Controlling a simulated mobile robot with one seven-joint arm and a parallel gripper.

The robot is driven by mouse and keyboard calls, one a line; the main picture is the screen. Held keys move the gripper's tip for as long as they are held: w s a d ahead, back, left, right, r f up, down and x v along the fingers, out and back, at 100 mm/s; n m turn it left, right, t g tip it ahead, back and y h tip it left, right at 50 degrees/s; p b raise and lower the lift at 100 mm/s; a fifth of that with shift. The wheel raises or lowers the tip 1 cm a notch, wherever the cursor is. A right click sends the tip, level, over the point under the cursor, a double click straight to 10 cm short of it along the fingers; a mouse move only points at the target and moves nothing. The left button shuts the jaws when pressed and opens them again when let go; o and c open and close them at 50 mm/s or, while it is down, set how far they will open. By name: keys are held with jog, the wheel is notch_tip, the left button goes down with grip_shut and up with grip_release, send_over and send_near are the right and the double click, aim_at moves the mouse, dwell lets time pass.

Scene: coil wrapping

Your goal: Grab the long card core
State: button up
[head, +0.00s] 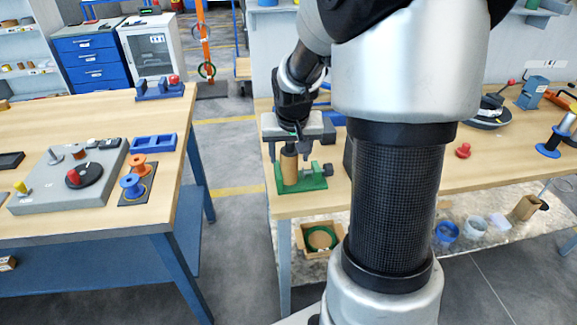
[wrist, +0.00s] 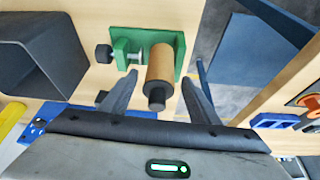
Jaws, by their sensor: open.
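The long card core (wrist: 163,66) is a brown cardboard tube with a dark end, and it sits on a green holder (wrist: 131,43). In the head view the core (head: 289,167) stands upright on the green base (head: 313,183), near the left corner of the right-hand table. My gripper (wrist: 160,92) is open, with one finger on each side of the core in the wrist view. I cannot tell whether either finger touches it. In the head view my gripper (head: 289,146) is just above the core, and my arm hides part of the table.
A dark open box (wrist: 38,55) stands to the left in the wrist view. The left table (head: 62,120) holds a grey panel (head: 40,190) and orange and blue spools. A floor gap separates the tables. A red knob (head: 463,150) lies to the right of my arm.

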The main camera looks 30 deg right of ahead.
grip_shut()
dwell(0.4)
